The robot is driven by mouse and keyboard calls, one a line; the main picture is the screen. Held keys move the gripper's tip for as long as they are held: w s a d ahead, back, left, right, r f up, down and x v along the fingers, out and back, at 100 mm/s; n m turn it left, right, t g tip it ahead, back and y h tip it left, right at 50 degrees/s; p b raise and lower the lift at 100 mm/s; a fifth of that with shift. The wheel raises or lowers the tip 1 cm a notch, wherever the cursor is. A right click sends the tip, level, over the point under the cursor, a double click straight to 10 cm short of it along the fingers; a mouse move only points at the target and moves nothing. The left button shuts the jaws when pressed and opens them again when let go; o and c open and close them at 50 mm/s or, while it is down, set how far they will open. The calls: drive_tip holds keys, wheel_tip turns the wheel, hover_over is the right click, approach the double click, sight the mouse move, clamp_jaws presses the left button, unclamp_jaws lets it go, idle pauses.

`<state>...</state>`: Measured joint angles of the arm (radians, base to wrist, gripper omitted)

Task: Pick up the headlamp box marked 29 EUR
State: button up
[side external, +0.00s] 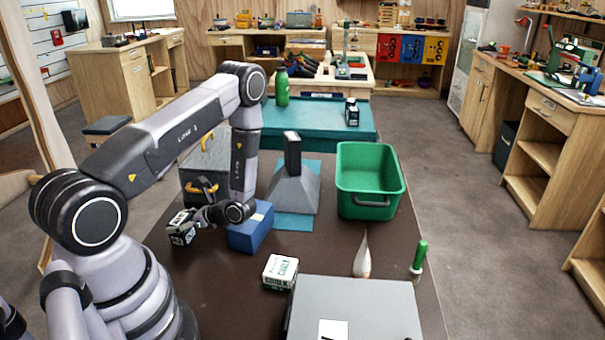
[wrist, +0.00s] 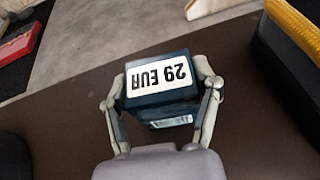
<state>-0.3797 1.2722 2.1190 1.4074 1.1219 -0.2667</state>
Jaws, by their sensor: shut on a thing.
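The headlamp box (wrist: 158,108) is dark blue with a white label reading "29 EUR", upside down in the wrist view. In the side view the box (side external: 181,228) is at the left of the dark table. My gripper (wrist: 160,103) is shut on it, one finger against each side. In the side view my gripper (side external: 194,222) reaches leftward to the box, beside a blue block. I cannot tell whether the box touches the table. Another small dark box (side external: 352,112) stands on the teal surface at the back.
A blue block (side external: 251,232) stands right of my gripper, with a grey case (side external: 207,160) behind. A grey pyramid stand (side external: 293,190) and green bin (side external: 370,204) are farther right. A white-green box (side external: 280,272), white cone (side external: 362,258) and grey box (side external: 355,300) are in front.

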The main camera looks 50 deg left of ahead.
drive_tip(key=shift+c, duration=1)
